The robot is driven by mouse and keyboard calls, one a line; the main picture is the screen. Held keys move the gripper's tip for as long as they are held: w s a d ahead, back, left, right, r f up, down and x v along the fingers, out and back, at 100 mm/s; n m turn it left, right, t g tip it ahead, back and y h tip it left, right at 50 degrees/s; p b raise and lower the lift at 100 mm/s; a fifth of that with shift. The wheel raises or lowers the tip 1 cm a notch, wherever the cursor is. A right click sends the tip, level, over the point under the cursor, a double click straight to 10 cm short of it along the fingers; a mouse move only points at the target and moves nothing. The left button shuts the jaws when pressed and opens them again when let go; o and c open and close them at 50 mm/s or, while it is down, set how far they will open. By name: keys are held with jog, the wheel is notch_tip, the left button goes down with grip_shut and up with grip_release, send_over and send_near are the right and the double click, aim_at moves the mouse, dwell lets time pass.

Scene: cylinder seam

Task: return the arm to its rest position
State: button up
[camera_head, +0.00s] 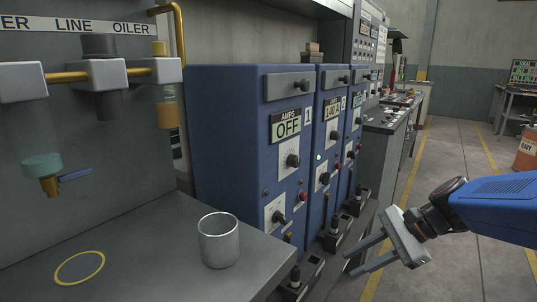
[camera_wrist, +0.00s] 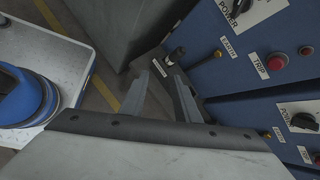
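My arm (camera_head: 497,206) comes in from the right edge of the head view, over the aisle. It carries my gripper (camera_head: 349,264), which points left toward the lower front of the blue cabinets. The two fingers are apart with nothing visible between them. In the wrist view my gripper (camera_wrist: 159,76) also shows a gap between its fingers, close to a dark switch lever (camera_wrist: 177,54) on a cabinet front. I cannot tell whether they touch.
Blue welding power cabinets (camera_head: 237,150) stand left of my gripper. A metal cup (camera_head: 219,242) stands on the grey bench (camera_head: 150,255), beside a yellow ring mark (camera_head: 80,267). The aisle floor (camera_head: 455,150) is open; an orange drum (camera_head: 527,150) stands far right.

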jog(key=s+d+f+n+t+h, duration=0.1)
jog(key=s+d+n+h, duration=0.2)
jog(key=s+n, duration=0.3)
jog(key=s+d+f+n+t+h, duration=0.1)
jog(key=s+d+n+h, duration=0.3)
jog(key=n, duration=0.5)
jog(key=shift+s+d+t+h, duration=0.25)
jog(key=shift+s+t+h, duration=0.15)
jog(key=shift+s+h, duration=0.65)
jog(key=shift+o, duration=0.3)
jog(key=shift+s+f+y, duration=0.1)
jog(key=shift+s+y, duration=0.1)
jog(key=shift+y, duration=0.05)
